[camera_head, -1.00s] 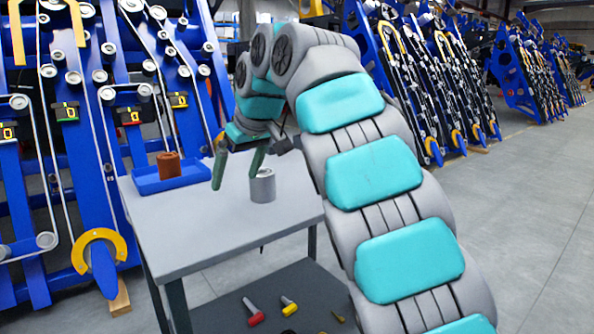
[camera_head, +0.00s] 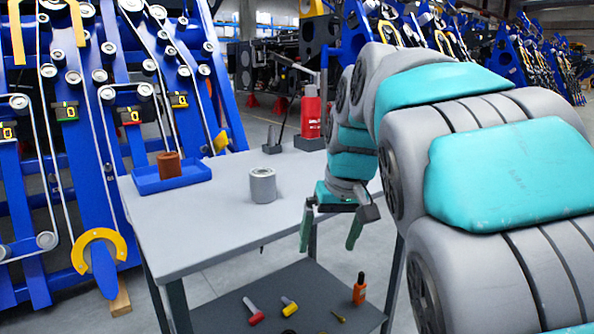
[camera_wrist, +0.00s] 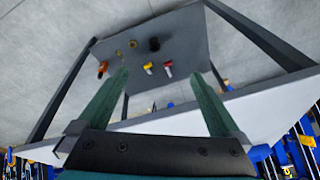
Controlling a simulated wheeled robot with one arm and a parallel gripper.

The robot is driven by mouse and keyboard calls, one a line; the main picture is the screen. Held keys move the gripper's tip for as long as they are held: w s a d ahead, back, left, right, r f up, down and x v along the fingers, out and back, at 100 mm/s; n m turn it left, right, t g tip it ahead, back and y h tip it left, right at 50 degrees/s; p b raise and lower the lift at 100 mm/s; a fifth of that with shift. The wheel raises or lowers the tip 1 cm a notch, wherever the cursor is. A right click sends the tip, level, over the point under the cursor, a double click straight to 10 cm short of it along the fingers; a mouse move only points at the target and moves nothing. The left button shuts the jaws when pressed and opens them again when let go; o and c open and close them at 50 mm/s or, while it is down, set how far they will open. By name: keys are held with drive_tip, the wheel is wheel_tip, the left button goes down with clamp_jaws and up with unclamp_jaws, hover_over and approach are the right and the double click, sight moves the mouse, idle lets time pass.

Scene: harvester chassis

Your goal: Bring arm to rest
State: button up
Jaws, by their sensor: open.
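My gripper (camera_head: 330,230) is open and empty, with its two green fingers pointing down beside the front right edge of the grey table. My teal and grey arm bends in from the right of the head view. In the wrist view, the open gripper (camera_wrist: 160,98) has its fingers spread, with the table's lower shelf (camera_wrist: 190,45) beyond them. Nothing is between the fingers.
On the tabletop (camera_head: 220,215) are a grey can (camera_head: 263,186) and a blue tray (camera_head: 146,183) holding a brown cylinder (camera_head: 169,165). A red bottle (camera_head: 311,115) stands at the back. The lower shelf holds screwdrivers and an orange bottle (camera_head: 359,288). Blue chassis frames (camera_head: 90,120) stand at left.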

drive_tip(key=s+d+f+g, duration=0.1)
drive_tip(key=s+d+f, duration=0.2)
drive_tip(key=s+f, duration=0.3)
drive_tip(key=s+d+f+m+g+h, duration=0.1)
drive_tip(key=s+f, duration=0.6)
drive_tip(key=s, duration=0.7)
drive_tip(key=s+d+f+m+g, duration=0.1)
drive_tip(key=s+d+f, duration=0.4)
drive_tip(key=s, duration=0.5)
drive_tip(key=shift+d+f+g+h, duration=0.15)
drive_tip(key=shift+f+g+h, duration=0.15)
drive_tip(key=shift+f+g, duration=0.4)
